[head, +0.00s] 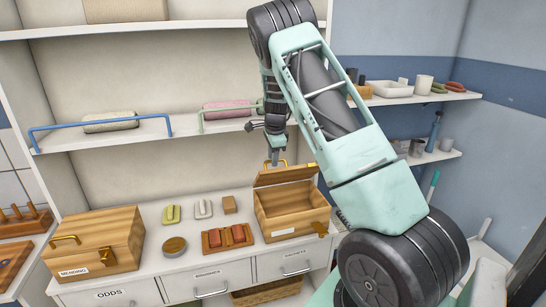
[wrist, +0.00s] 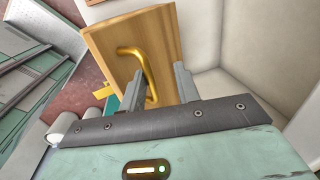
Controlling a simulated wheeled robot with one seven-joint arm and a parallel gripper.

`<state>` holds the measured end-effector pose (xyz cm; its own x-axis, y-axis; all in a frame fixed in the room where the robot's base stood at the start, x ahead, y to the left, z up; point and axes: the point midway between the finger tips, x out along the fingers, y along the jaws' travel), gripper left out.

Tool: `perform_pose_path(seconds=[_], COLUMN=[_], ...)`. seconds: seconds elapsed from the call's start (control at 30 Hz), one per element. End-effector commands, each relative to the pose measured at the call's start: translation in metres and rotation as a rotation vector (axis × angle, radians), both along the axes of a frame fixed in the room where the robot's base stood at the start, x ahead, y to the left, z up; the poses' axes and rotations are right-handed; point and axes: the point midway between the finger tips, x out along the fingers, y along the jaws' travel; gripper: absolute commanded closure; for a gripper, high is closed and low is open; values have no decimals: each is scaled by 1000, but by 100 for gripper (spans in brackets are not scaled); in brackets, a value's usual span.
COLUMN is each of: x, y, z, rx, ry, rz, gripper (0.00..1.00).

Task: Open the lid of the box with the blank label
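The box with the blank label (head: 290,218) is a wooden box on the counter, right of centre in the head view. My gripper (head: 275,158) is at the lid's upper edge. In the wrist view, the fingers of my gripper (wrist: 158,88) are apart, with the lid (wrist: 165,35) and its brass handle (wrist: 147,62) just beyond; the handle is close to the left finger, contact unclear.
Another wooden box (head: 95,240), labelled MENDING, stands shut at the left. A shelf with a blue rail (head: 100,127) hangs above. Drawers (head: 210,281) are below.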

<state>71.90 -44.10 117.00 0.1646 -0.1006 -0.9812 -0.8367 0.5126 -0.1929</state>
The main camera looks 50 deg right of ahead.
Motion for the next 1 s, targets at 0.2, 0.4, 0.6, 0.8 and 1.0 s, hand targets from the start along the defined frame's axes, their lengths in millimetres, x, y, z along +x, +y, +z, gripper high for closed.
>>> perform_pose_path(seconds=[0.2, 0.4, 0.6, 0.8, 1.0], x=[0, -5, -13, -21, -26], y=[0, 3, 9, 14, 16], z=[8, 40, 87, 131, 160], rx=[-4, -5, -4, -2, -2], ry=[-5, -7, -7, -6, -2], rz=[1, 2, 2, 2, 1], gripper=[68, 68, 68, 68, 68])
